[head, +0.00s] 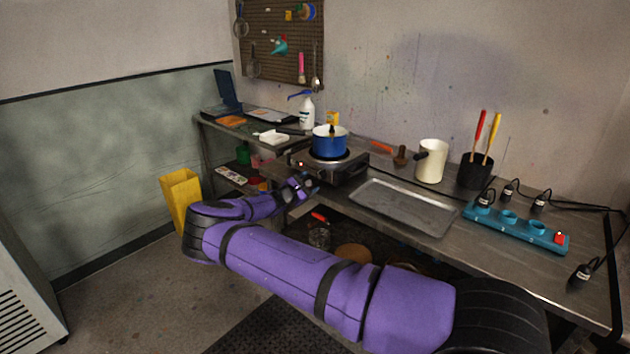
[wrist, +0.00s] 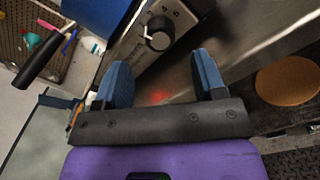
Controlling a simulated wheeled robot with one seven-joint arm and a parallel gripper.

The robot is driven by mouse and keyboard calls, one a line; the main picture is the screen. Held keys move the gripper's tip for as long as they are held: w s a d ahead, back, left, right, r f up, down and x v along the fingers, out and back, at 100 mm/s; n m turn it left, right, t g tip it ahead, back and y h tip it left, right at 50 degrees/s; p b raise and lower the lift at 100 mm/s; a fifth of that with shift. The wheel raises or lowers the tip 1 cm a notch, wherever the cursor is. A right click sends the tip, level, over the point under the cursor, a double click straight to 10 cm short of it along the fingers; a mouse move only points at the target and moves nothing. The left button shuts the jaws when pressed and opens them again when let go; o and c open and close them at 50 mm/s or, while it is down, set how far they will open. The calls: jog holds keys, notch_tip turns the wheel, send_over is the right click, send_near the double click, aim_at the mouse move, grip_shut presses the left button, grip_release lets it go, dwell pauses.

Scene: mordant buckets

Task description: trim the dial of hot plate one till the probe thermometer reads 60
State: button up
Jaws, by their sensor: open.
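The hot plate (head: 350,172) stands on the steel bench with a blue pot (head: 329,147) on its black burner. In the wrist view the hot plate's dial (wrist: 158,34), a dark knob with a pale mark, sits on the metal front panel (wrist: 140,42). The blue pot also shows there at the upper left (wrist: 95,14). My gripper (head: 307,187) is in front of the hot plate's front face. In the wrist view its blue fingers (wrist: 163,76) are apart and empty, with the dial beyond their tips, not between them. I cannot make out a thermometer reading.
A metal tray (head: 400,207) lies right of the hot plate. A cream jug (head: 431,161), a black pot of tools (head: 475,173) and a teal power strip (head: 517,229) stand farther right. A white box (head: 272,137) and spray bottle (head: 307,112) are at left.

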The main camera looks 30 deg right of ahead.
jog(key=v, duration=0.6)
jog(key=shift+r, duration=0.1)
dwell(0.3)
jog(key=s+d+r+m+g+y, duration=0.4)
jog(key=s+d+r+m+g, duration=0.15)
jog(key=s+r+m, duration=0.35)
jog(key=s+a+r+m+g+y, duration=0.1)
jog(key=s+a+r+m+y, duration=0.25)
jog(key=s+r+y, duration=0.65)
jog(key=s+a+r+m+t+y, duration=0.1)
jog(key=s+a+r, duration=0.3)
jog(key=s+r, duration=0.45)
jog(key=s+a+r+m+t+y, duration=0.1)
jog(key=s+a+r+t, duration=0.15)
jog(key=s+r, duration=0.65)
jog(key=s+a+r+t, duration=0.1)
jog(key=s+a, duration=0.2)
jog(key=s, duration=0.6)
jog(key=s+a+r+t+y, duration=0.1)
jog(key=s+a, duration=0.3)
jog(key=s, duration=0.4)
jog(key=shift+s+r, duration=0.2)
jog(key=shift+s, duration=0.15)
